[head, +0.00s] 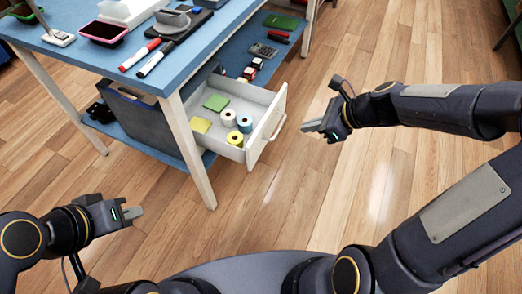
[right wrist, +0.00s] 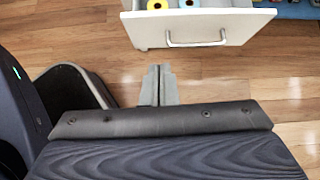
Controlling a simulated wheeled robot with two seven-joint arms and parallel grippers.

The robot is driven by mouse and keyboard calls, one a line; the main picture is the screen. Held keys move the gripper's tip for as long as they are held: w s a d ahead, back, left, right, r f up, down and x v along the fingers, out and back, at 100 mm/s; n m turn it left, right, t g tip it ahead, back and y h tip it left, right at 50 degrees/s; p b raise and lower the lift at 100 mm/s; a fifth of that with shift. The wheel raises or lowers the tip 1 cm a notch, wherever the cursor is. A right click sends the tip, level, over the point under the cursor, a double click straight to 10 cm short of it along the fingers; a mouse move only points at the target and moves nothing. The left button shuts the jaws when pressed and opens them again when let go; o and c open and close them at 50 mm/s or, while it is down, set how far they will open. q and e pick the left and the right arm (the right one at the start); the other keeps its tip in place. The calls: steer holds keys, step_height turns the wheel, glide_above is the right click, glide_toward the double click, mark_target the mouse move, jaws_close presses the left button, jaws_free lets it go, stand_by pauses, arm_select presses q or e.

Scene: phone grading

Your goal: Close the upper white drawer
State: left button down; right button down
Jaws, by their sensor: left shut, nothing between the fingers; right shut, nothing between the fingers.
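The upper white drawer (head: 262,135) is pulled out from under the blue table and stands open. Inside it lie several rolls and green and yellow pads. Its front handle also shows in the right wrist view, on the drawer front (right wrist: 147,33). My right gripper (head: 312,127) is shut and empty, to the right of the drawer front and apart from it. In the right wrist view its fingers (right wrist: 158,84) point toward the drawer, with floor between. My left gripper (head: 132,212) is shut and empty over the floor, at the lower left, away from the drawer.
The blue table (head: 210,37) holds markers, a phone and trays. A table leg (head: 190,150) stands just left of the drawer. A dark bin (head: 145,125) sits on the lower shelf. The wooden floor right of the drawer is clear.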

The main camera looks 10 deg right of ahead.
steer(key=f, duration=0.2)
steer(key=b, duration=0.5)
glide_toward(260, 133)
steer(key=x, duration=0.5)
steer(key=shift+s+d+f, duration=0.15)
steer(key=shift+d+f, duration=0.1)
steer(key=shift+f, duration=0.05)
steer(key=shift+w+a, duration=0.3)
steer(key=shift+a, duration=0.1)
